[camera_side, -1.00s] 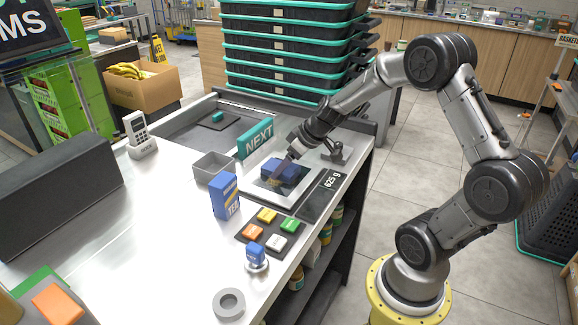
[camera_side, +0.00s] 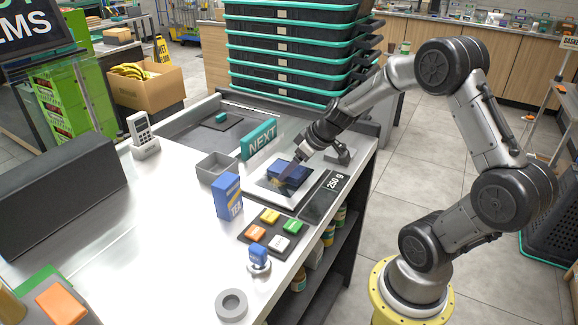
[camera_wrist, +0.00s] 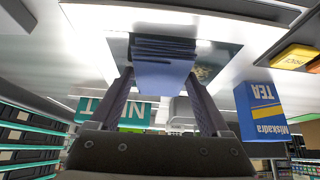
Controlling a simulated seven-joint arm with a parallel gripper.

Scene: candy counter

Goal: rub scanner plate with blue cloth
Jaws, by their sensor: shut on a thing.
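The blue cloth (camera_side: 291,168) is a folded pad on the dark glass of the scanner plate (camera_side: 262,191). My gripper (camera_side: 287,174) is shut on the cloth and holds it down at the plate, slanting in from the upper right. In the wrist view the cloth (camera_wrist: 165,78) sits between both fingers and hides part of the plate (camera_wrist: 222,52). A speckled brownish patch shows on the glass beside the cloth. Whether the cloth presses firmly on the glass cannot be told.
A blue tea box (camera_side: 228,197) and a grey open bin (camera_side: 217,168) stand left of the plate. A NEXT sign (camera_side: 259,139) is behind it. A weight display (camera_side: 325,196) reads 250 g. Coloured buttons (camera_side: 270,216) and a stamp (camera_side: 259,257) are in front.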

